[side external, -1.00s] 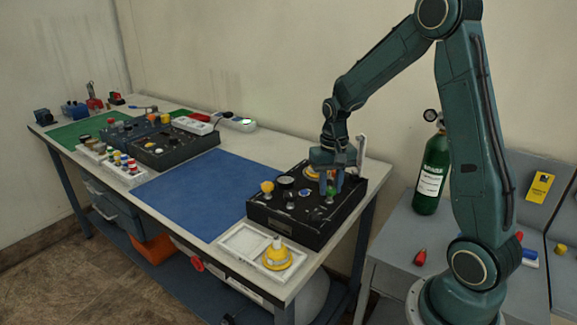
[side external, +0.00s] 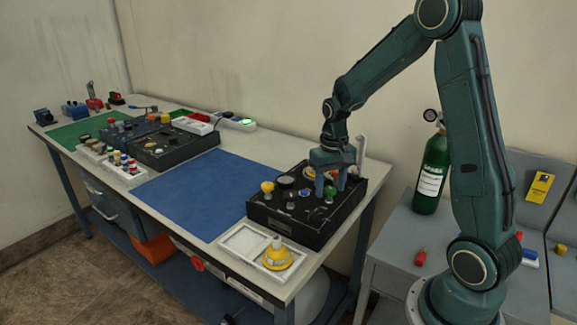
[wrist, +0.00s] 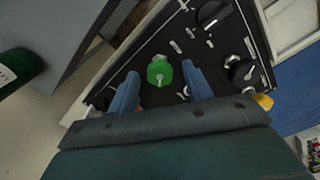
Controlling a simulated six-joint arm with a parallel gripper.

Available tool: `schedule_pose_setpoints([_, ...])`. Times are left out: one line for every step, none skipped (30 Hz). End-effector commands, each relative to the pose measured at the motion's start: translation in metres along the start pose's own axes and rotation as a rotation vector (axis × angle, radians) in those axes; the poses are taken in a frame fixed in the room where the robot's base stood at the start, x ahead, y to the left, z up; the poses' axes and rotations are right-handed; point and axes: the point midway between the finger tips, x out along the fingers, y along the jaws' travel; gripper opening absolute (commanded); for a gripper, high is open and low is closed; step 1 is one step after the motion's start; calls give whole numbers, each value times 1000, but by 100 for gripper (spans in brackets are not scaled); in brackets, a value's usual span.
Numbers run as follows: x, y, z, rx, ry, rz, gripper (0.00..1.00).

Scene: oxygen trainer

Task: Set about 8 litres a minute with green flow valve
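The green flow valve (side external: 329,191) is a small green knob on top of the black trainer box (side external: 285,222). In the wrist view the green flow valve (wrist: 159,71) shows a pale pointer mark on its face. My gripper (side external: 331,188) points down over the box, its two blue fingers apart. In the wrist view my gripper (wrist: 160,76) is open, with the knob showing in the gap between the fingertips and no finger visibly touching it. I cannot read a flow value in these views.
A yellow knob (side external: 267,187) and a black dial (side external: 284,183) sit on the same box. A white tray (side external: 240,240) with a yellow fitting (side external: 277,256) stands in front. A green cylinder (side external: 432,178) stands at right. The blue mat (side external: 205,192) is clear.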

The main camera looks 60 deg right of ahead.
Motion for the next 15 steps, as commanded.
schedule_pose_setpoints([0, 0, 0, 0, 0, 0, 50])
schedule_pose_setpoints([0, 0, 0, 0, 0, 0, 50])
schedule_pose_setpoints([0, 0, 0, 0, 0, 0, 50])
schedule_pose_setpoints([0, 0, 0, 0, 0, 0, 50])
schedule_pose_setpoints([0, 0, 0, 0, 1, 0, 50])
schedule_pose_setpoints([0, 0, 0, 0, 1, 0, 50])
schedule_pose_setpoints([-1, 0, 0, 0, 1, 0, 50])
schedule_pose_setpoints([-1, 0, 0, 0, 1, 0, 50])
schedule_pose_setpoints([-2, 0, 0, 0, 2, 0, 50])
schedule_pose_setpoints([-3, 0, 0, 0, 2, 0, 50])
schedule_pose_setpoints([-5, 0, -1, 0, 2, 0, 50])
schedule_pose_setpoints([-7, 0, -1, 0, 3, 0, 50])
schedule_pose_setpoints([-9, 0, -1, 0, 3, 0, 50])
schedule_pose_setpoints([-11, 0, -1, 0, 3, 0, 50])
schedule_pose_setpoints([-15, 0, -1, 0, 3, 0, 50])
